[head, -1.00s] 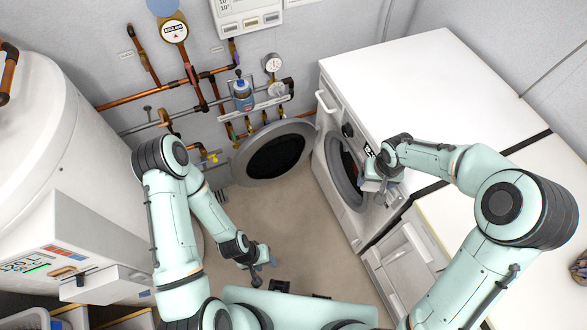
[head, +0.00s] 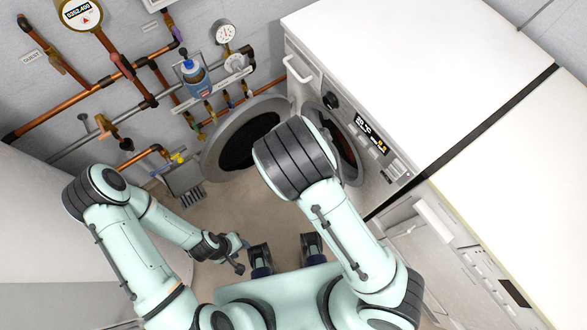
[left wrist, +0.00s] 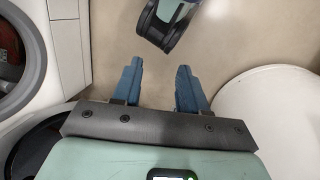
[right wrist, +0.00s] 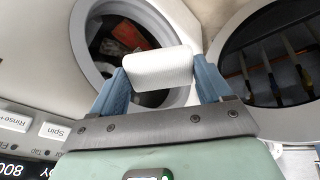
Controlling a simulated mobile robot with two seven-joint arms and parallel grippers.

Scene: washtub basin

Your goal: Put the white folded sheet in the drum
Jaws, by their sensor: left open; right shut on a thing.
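The white folded sheet (right wrist: 152,68) is held between the blue fingers of my right gripper (right wrist: 157,75) in the right wrist view. Behind it is the open drum (right wrist: 106,27) of the washing machine, with reddish items inside. The sheet is in front of the opening and covers its lower right part; I cannot tell its depth. In the head view my right arm hides its gripper and the sheet and partly covers the drum (head: 345,143). My left gripper (head: 240,254) is low over the floor, open and empty; its parted fingers show in the left wrist view (left wrist: 157,70).
The round door (head: 212,146) stands swung open left of the drum. The washing machine's white top (head: 400,60) and a white counter (head: 510,190) lie to the right. Copper pipes (head: 75,100) and a blue bottle (head: 195,76) are on the wall. The floor (head: 215,208) has free room.

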